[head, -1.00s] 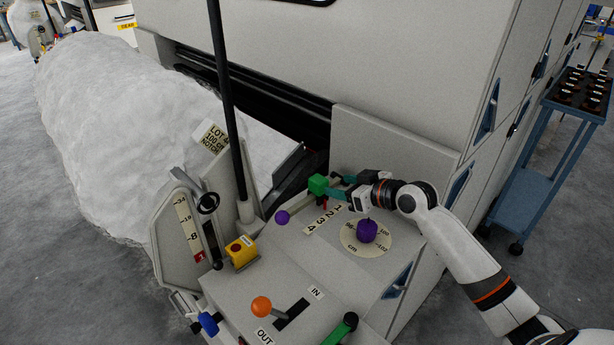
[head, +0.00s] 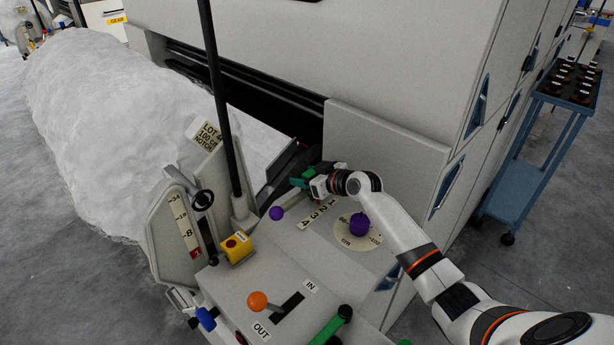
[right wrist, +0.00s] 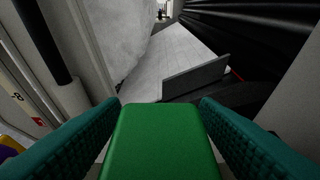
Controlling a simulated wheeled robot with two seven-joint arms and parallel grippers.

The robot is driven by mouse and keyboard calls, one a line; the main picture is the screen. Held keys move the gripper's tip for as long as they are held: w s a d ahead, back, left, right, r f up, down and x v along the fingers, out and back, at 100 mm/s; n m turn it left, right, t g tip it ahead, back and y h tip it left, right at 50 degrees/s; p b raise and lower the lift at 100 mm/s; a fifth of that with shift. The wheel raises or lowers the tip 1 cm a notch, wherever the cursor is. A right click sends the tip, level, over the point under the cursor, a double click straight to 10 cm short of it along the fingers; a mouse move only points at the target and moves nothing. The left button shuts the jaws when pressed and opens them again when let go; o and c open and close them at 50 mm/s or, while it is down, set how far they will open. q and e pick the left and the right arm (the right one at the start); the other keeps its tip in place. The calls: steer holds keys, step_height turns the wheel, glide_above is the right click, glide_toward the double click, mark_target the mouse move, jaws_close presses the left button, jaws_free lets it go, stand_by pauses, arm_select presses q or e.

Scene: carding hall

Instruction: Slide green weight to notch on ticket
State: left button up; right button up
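The green weight (right wrist: 162,145) fills the lower middle of the right wrist view. My right gripper (head: 303,180) is around it, with one teal finger on each side and a narrow gap showing beside the weight. In the head view the fingers and hand mostly hide the weight, at the back of the machine top. A strip numbered 1 to 4 (head: 317,211) lies just in front of the gripper. The ticket (head: 207,136) stands at the left and reads LOT, 100 and NOTCH; its notch number is not readable. My left gripper is not in view.
A purple knob (head: 359,225) on a round dial stands below my right arm. A purple ball (head: 276,213), a yellow button box (head: 237,248) and an orange-knobbed lever (head: 258,301) are nearby. A black post (head: 222,100) rises left of the gripper. A blue cart (head: 520,196) stands at right.

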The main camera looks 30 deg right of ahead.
jaws_close()
steer(key=a+p, duration=0.1)
steer(key=s+a+p, duration=0.1)
steer(key=shift+a+r, duration=0.1)
steer(key=shift+a, duration=0.3)
steer(key=shift+s+a, duration=0.15)
steer(key=shift+a, duration=0.15)
steer(key=shift+o, duration=0.4)
jaws_free()
steer(key=b+v, duration=0.1)
steer(key=v, duration=1.1)
